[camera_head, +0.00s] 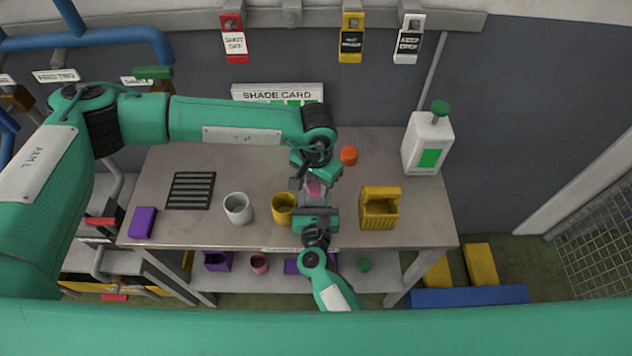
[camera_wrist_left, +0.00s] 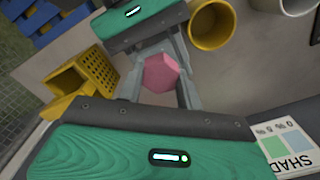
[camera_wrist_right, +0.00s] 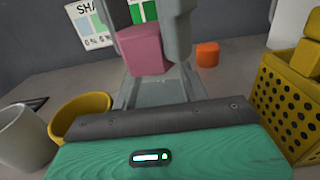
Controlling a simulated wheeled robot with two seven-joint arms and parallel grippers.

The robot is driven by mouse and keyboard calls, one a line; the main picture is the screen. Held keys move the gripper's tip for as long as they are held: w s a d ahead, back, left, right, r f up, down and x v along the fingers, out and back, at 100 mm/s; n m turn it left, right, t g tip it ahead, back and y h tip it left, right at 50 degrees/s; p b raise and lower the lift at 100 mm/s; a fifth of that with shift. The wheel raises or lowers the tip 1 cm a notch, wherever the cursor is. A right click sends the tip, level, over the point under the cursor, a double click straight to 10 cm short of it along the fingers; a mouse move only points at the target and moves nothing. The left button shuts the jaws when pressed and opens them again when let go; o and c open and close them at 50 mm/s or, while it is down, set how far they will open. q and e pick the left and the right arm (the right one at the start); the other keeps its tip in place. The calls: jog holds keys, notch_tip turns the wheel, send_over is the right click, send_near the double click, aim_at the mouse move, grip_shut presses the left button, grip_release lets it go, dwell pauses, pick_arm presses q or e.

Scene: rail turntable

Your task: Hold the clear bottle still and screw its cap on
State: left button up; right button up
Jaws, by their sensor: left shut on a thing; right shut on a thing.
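My left gripper (camera_head: 314,182) reaches in from the left and points down over the middle of the table. It is shut on a pink faceted cap (camera_wrist_left: 161,73), which also shows in the right wrist view (camera_wrist_right: 143,52). My right gripper (camera_head: 316,208) comes in from the front, just below the left one in the head view. It is shut on the clear bottle (camera_wrist_right: 154,93), whose pale see-through body is hard to make out between the fingers. The cap is above the bottle. Whether the two touch is hidden by the fingers.
A yellow cup (camera_head: 283,209) and a white cup (camera_head: 238,208) stand left of the grippers. A yellow perforated basket (camera_head: 379,208) stands right. An orange piece (camera_head: 348,155) lies behind. A white jug (camera_head: 428,145) stands at back right, a black grille (camera_head: 191,190) and purple block (camera_head: 142,222) left.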

pick_arm(q)
jog(key=m, duration=0.5)
jog(key=o, duration=1.2)
jog(key=shift+c, duration=0.2)
jog(key=shift+o, duration=0.5)
jog(key=shift+r, duration=2.05)
